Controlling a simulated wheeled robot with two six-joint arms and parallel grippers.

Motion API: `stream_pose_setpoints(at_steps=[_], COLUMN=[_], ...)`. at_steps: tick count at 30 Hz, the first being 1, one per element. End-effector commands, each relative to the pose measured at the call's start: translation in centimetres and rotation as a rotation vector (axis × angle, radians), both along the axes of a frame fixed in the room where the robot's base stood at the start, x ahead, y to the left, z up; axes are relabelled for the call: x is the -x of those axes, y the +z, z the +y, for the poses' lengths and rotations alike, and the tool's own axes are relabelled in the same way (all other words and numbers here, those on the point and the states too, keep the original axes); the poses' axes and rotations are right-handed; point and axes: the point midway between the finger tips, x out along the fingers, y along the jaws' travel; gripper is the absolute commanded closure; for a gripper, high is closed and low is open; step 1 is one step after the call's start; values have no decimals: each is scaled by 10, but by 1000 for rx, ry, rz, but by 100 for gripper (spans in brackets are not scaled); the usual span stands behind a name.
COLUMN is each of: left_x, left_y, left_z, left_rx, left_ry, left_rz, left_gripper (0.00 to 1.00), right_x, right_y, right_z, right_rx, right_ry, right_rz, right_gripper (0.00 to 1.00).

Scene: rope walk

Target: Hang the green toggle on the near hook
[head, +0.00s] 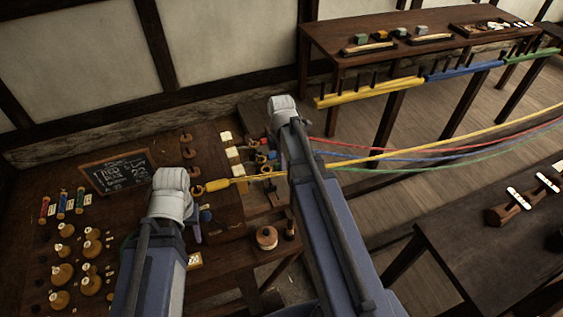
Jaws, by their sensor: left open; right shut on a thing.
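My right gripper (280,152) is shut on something. My own wrist and arm hide its fingertips, so I cannot tell what it holds. The green rope (400,171) comes in from the right and passes behind my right arm; I cannot make out the green toggle at its end. Small red, green and blue pieces (266,159) show just left of my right gripper. Dark wooden hooks (186,152) stand in a row on the left bench; which is the near hook is unclear. My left gripper (197,232) is open over the bench, its tips mostly hidden.
A yellow toggle (217,185) on the yellow rope (440,137) lies by the hooks. Red (390,147) and blue (400,160) ropes also span the right side.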

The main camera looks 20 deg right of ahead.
Motion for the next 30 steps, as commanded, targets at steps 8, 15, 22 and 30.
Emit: stream_pose_setpoints(at_steps=[8, 15, 22, 30], left_x=[0, 0, 0, 0], left_y=[-16, -26, -27, -27], left_z=[0, 0, 0, 0], left_rx=[0, 0, 0, 0], left_ry=[1, 1, 1, 1], left_rz=[0, 0, 0, 0], left_gripper=[50, 50, 50, 50], right_x=[0, 0, 0, 0], right_y=[-16, -26, -27, -27], right_z=[0, 0, 0, 0], right_rx=[0, 0, 0, 0], right_ry=[0, 0, 0, 0], right_rz=[0, 0, 0, 0], right_gripper=[100, 100, 100, 100])
